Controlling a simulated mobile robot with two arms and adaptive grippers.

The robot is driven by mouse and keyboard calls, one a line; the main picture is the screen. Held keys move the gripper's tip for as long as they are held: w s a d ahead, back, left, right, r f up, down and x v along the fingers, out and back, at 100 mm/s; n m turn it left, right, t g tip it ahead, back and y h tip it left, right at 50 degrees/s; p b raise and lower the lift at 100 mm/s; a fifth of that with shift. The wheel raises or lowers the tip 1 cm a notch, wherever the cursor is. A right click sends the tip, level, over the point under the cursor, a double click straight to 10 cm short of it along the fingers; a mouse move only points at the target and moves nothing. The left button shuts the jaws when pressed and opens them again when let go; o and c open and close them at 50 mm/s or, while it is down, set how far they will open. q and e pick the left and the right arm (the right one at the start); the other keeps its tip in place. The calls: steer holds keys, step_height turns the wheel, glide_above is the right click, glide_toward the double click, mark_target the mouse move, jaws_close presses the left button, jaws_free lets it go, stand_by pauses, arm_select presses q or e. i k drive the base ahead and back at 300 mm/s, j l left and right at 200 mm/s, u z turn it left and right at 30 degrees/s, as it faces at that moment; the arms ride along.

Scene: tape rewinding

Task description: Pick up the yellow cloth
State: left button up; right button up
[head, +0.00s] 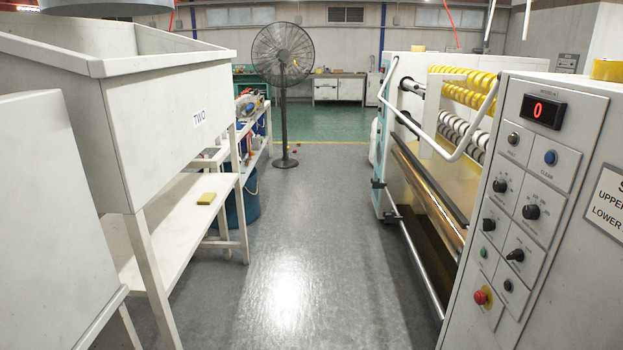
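A small yellow folded piece, which looks like the yellow cloth (206,198), lies on the lower white shelf (178,222) under the bin marked "TWO", on the left side of the head view. It lies near the shelf's right edge, with nothing on top of it. Neither of my grippers shows in the head view, so I cannot see whether they are open or shut.
The white bin (160,115) overhangs the shelf. A blue bucket (243,205) stands behind the shelf. The tape machine (440,190) and its control panel (525,200) line the right. A fan (283,55) stands farther back. The grey aisle floor (300,250) is clear.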

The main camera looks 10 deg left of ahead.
mark_target(206, 199)
steer(key=i+u, duration=0.4)
steer(key=i+l+u, duration=0.1)
steer(key=i+u, duration=0.3)
steer(key=i+l+u, duration=0.65)
steer(key=i+u, duration=0.15)
